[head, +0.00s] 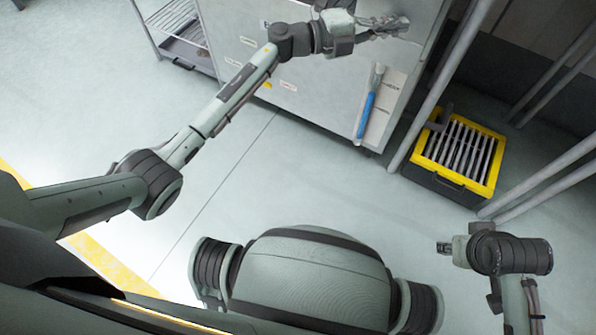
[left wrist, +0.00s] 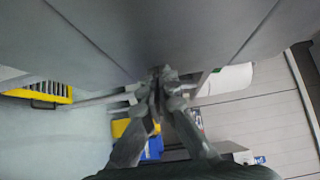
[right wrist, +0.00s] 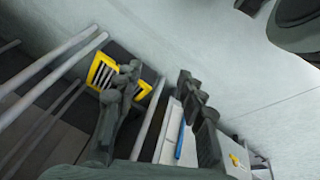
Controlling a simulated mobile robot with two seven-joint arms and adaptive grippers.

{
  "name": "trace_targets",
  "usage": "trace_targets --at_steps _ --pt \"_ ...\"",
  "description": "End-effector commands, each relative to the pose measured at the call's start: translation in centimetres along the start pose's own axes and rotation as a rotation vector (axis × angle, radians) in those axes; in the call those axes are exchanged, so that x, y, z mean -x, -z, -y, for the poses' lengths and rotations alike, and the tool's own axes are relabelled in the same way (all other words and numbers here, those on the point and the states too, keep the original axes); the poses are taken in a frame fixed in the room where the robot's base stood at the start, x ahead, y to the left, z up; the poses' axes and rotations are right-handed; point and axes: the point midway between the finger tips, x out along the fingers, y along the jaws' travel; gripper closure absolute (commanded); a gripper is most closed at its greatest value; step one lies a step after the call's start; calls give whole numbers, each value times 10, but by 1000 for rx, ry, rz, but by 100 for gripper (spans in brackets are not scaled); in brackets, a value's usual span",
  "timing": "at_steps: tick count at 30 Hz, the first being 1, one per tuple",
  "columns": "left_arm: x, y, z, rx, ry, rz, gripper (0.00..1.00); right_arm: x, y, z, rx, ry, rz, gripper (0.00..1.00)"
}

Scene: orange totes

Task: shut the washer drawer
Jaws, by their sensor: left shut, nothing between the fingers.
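A grey metal cabinet (head: 300,95) with small labels stands at the top of the head view. I take it for the washer, but I cannot make out a separate drawer front or its gap. My left gripper (head: 395,27) is at the cabinet's upper right part. In the left wrist view its fingers (left wrist: 160,75) meet, shut and empty, close against a large grey surface (left wrist: 130,35) with seams. I cannot tell whether they touch it. My right gripper (head: 447,248) hangs over the floor at the lower right. In the right wrist view its fingers (right wrist: 160,80) are apart with nothing between them.
A blue-handled brush (head: 368,105) hangs on the cabinet's right side. A black crate with a yellow rim (head: 425,165) stands on the floor, with metal poles (head: 440,85) around it. A wire rack (head: 150,35) is at the upper left. The floor between is clear.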

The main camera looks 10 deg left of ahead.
Motion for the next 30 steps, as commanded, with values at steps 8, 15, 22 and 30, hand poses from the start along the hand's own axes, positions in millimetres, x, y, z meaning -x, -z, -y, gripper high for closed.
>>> trace_targets --at_steps 8,15,22,30 --pt "-21 -21 -1 -1 1 0 100 33 -4 -6 -4 -21 -13 60" --pt "-30 -29 0 1 1 -1 100 36 23 6 7 3 -131 60" --pt "-33 -33 1 0 2 3 100 37 34 10 11 12 -175 60" --pt "-33 -34 2 -2 3 5 100 37 34 11 11 12 -176 60"
